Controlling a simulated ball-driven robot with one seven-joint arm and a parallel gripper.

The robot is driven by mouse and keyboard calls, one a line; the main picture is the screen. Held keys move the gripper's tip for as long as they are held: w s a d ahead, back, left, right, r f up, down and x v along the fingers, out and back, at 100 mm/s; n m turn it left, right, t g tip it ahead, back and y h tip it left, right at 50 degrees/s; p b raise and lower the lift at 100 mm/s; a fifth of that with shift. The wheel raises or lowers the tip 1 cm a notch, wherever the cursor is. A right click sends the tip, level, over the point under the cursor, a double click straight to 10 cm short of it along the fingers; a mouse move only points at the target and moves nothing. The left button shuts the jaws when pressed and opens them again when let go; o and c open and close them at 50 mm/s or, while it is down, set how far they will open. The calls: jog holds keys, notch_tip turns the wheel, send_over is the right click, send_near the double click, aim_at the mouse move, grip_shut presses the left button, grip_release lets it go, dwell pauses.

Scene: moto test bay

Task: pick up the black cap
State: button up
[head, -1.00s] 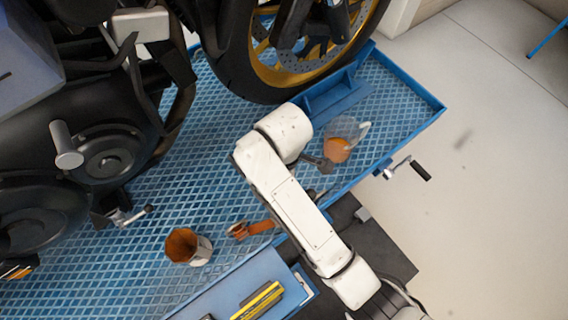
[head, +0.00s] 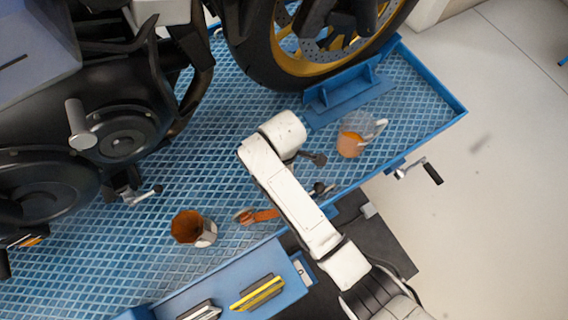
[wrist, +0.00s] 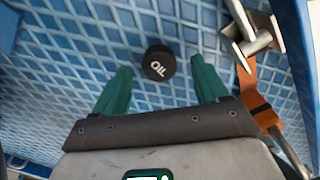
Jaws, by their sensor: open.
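The black cap (wrist: 158,63) is a short dark round piece with white "OIL" lettering on top. In the wrist view it rests on the blue diamond-pattern platform, just ahead of and between the green fingers of my gripper (wrist: 160,70). The fingers are apart, with nothing held between them. I cannot make out the cap or my gripper's fingers in the head view, where my white arm covers part of the platform.
An orange-handled metal tool (wrist: 252,78) lies close right of the right finger. A jug with orange liquid (head: 352,140) and an orange-lined can (head: 205,234) stand on the platform (head: 400,95). The motorcycle wheel (head: 262,70) is behind. A blue tray (head: 215,285) lies along the front.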

jog(key=shift+f, duration=0.65)
jog(key=shift+c, duration=0.4)
jog(key=c, duration=1)
jog(key=shift+r, duration=0.15)
